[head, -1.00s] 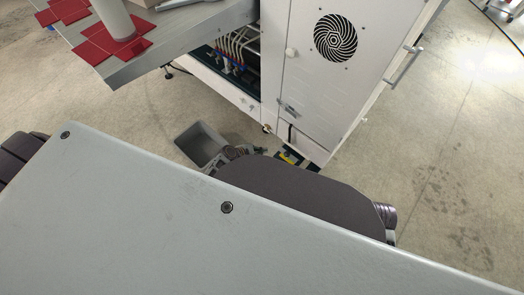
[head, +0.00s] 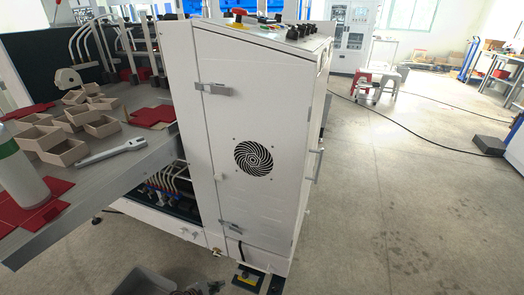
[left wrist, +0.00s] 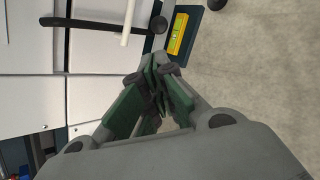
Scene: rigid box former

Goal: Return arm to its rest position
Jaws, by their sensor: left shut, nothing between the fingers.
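My left gripper (left wrist: 153,66) shows in the left wrist view with its green-sided fingers together at the tips. Nothing is between them. Beyond the fingers are white cabinet panels (left wrist: 30,95), a black bar and the pale floor. My right gripper is in neither view.
A tall white machine cabinet (head: 265,115) stands ahead. Open floor (head: 400,210) lies right.

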